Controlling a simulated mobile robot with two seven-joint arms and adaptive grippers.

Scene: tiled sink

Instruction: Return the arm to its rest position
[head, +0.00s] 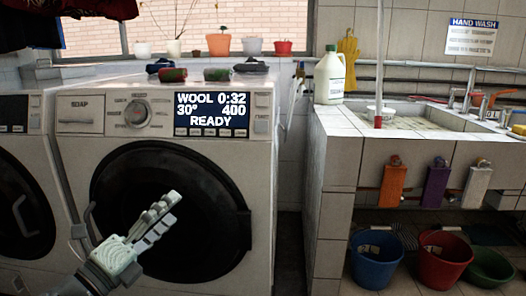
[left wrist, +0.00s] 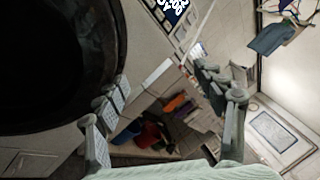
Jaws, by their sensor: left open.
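My left gripper (head: 160,217) is in front of the round dark door (head: 200,250) of a white washing machine (head: 258,215) in the head view. Its fingers point up and to the right, and nothing shows between them. In the left wrist view the fingers (left wrist: 168,122) are spread apart, with the dark round door (left wrist: 60,60) at the upper left. The machine's display (head: 210,114) reads WOOL 0:32, 30°, 400, READY. My right gripper is not in either view.
A tiled sink counter (head: 338,160) stands to the right, with a white jug (head: 329,78) on it. Blue (head: 376,262) and red (head: 440,262) buckets stand below. Another machine (head: 20,180) is at the left. Small rolled items (head: 172,75) lie on the washing machine's top.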

